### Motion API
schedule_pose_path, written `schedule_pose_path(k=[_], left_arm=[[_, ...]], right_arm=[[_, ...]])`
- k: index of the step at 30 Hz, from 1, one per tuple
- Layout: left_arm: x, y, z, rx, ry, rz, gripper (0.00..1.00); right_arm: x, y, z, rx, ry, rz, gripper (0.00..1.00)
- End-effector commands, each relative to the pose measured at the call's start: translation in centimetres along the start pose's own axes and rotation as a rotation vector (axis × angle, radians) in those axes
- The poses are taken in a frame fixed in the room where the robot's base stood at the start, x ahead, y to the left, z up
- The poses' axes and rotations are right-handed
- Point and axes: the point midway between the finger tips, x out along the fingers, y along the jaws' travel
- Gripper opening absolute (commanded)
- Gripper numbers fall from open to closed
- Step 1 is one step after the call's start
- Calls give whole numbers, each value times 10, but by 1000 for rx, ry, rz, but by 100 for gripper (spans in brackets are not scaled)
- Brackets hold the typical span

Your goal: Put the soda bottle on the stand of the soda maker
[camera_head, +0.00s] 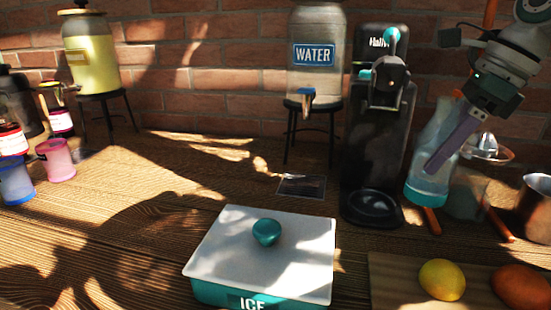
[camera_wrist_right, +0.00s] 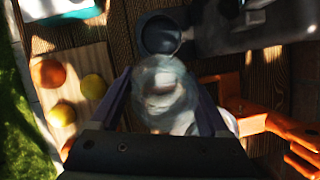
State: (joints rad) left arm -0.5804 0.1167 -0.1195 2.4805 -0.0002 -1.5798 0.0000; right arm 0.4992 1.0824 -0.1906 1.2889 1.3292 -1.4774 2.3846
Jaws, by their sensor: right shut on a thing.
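The soda bottle (camera_head: 428,187) is clear with a teal base and sits just right of the soda maker, leaning slightly. My right gripper (camera_head: 452,143) is shut on its body; in the right wrist view the fingers (camera_wrist_right: 168,100) flank the bottle (camera_wrist_right: 165,85). I cannot tell how far its base is above the table. The black soda maker (camera_head: 378,140) stands against the wall, with its round stand (camera_head: 373,208) low in front, bare and apart from the bottle. In the right wrist view the stand (camera_wrist_right: 160,35) is just beyond the bottle. My left gripper is not in view.
A white-lidded ice box (camera_head: 285,255) stands in front. A cutting board (camera_head: 385,280) with a lemon (camera_head: 442,280) and an orange (camera_head: 520,288) is at front right. A metal pot (camera_head: 537,208) is at far right. The water dispenser (camera_head: 317,60) stands left of the soda maker.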

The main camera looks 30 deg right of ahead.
Motion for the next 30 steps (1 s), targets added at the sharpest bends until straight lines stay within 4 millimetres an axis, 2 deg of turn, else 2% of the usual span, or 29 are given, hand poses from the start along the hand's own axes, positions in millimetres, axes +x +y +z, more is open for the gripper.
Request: schedule_pose_path(k=[8, 18, 30], left_arm=[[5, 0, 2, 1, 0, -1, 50], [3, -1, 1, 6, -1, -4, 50], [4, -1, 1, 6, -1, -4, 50]], right_arm=[[32, 0, -13, -1, -1, 0, 0], [41, 0, 20, -1, -6, 0, 0], [54, 0, 48, -1, -5, 0, 0]])
